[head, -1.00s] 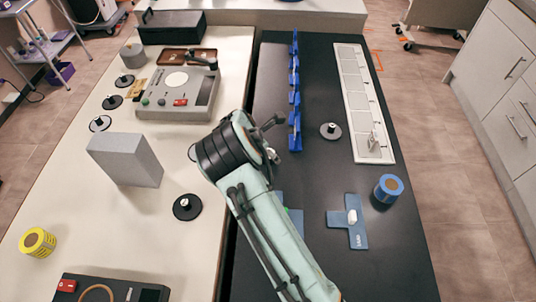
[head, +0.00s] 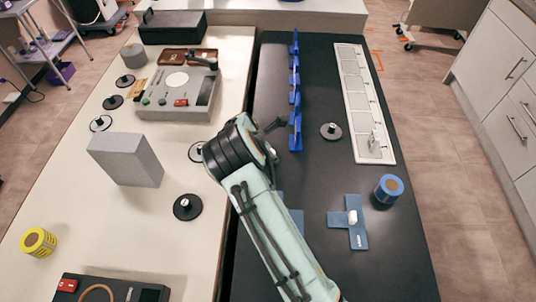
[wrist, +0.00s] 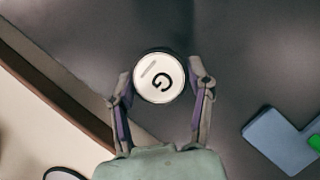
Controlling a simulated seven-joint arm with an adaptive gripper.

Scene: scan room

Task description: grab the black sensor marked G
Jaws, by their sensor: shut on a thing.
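The sensor marked G (wrist: 160,77) shows in the wrist view as a round piece with a white top, a black letter G, a short grey bar and a thin dark rim. My gripper (wrist: 160,88) has one finger on each side of it and is shut on it. The sides of the sensor below its top are hidden. In the head view my arm covers the sensor, and my fingers cannot be made out clearly.
A grey block (head: 125,160) and another black disc (head: 187,207) stand on the pale counter.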

